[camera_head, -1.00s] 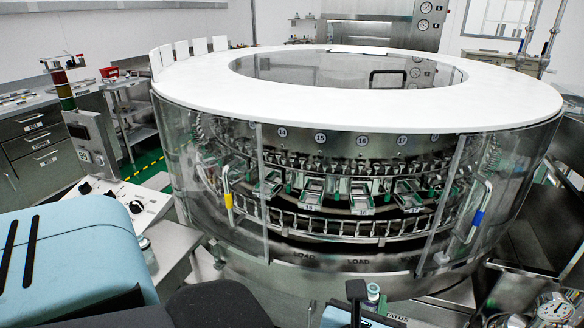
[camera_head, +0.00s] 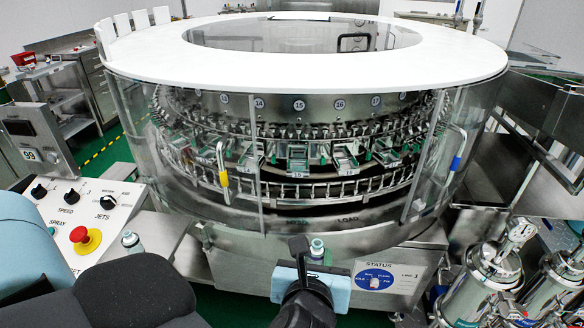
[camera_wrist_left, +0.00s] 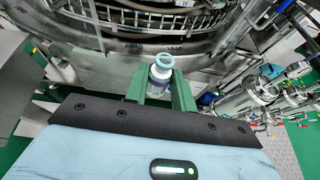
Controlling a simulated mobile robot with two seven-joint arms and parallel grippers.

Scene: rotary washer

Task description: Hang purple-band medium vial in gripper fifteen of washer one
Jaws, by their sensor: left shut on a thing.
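My left gripper (camera_head: 314,262) stands in front of the washer, below its load opening. In the left wrist view its green fingers (camera_wrist_left: 159,90) are shut on a small clear vial (camera_wrist_left: 160,72), upright, with a pale blue-green rim and a purple band low on its side. The vial's top (camera_head: 317,247) shows above the gripper in the head view. Washer one (camera_head: 345,225) is a round steel machine with a white top ring and clear guards. The plate for gripper fifteen (camera_head: 299,105) is near the middle, above a green-sided holder (camera_head: 298,157). My right gripper is out of view.
A control panel (camera_head: 85,215) with knobs and a red stop button is at the left. Another vial (camera_head: 130,240) stands on the steel ledge beside it. Yellow-marked (camera_head: 222,165) and blue-marked handles (camera_head: 456,160) flank the opening. Steel canisters (camera_head: 490,280) stand at the right.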

